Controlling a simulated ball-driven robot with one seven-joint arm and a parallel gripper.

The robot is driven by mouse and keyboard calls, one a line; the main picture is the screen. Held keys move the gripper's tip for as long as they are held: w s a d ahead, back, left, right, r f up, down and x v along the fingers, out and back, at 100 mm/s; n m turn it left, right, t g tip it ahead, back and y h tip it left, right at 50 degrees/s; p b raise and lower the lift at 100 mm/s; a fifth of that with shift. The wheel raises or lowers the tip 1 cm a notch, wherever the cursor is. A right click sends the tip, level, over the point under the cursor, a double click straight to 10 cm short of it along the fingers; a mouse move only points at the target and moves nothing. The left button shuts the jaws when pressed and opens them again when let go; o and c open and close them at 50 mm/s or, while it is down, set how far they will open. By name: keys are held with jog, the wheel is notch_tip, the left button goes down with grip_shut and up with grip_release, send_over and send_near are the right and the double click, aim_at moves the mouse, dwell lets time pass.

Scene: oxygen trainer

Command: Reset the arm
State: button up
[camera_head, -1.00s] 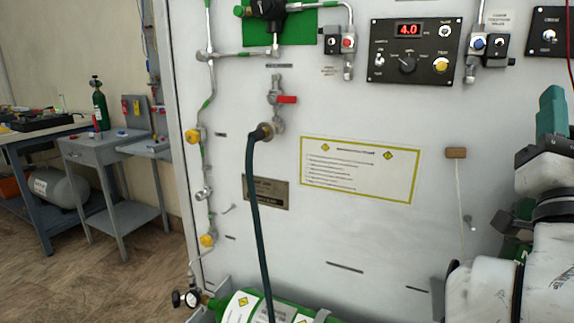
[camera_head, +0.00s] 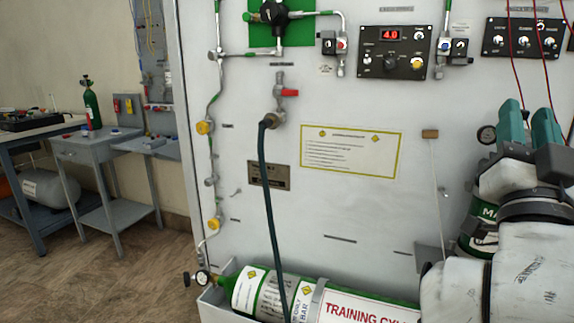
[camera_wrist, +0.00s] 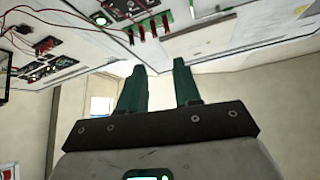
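My gripper (camera_head: 528,124) is at the right side in the head view, raised in front of the white panel (camera_head: 350,220). Its two green fingers point up. In the wrist view my gripper (camera_wrist: 160,85) shows both fingers apart with nothing between them. The fingers touch nothing that I can see. My white arm fills the lower right corner of the head view and hides part of the panel there.
A green training cylinder (camera_head: 330,300) lies in a tray at the panel's foot. A dark hose (camera_head: 266,200) hangs from a valve with a red handle (camera_head: 289,92). A second green cylinder (camera_head: 478,235) stands partly behind my arm. A grey side table (camera_head: 95,145) and open floor are at left.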

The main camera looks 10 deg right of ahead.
notch_tip(320, 180, down, 33)
jog(key=w+n+g+y, duration=0.2)
jog(key=n+g+y, duration=0.3)
jog(key=g+y, duration=0.4)
jog(key=s+a+f+n+g+y, duration=0.3)
jog(key=s+a+f+g+y, duration=0.15)
jog(key=s+f, duration=0.8)
jog(key=s+a+f+n+g+y, duration=0.25)
jog(key=s+a+f+g, duration=0.25)
jog(key=s+f, duration=0.7)
notch_tip(320, 180, up, 20)
jog(key=p, duration=2.1)
jog(key=shift+w+a+p, duration=0.3)
jog(key=shift+a, duration=0.1)
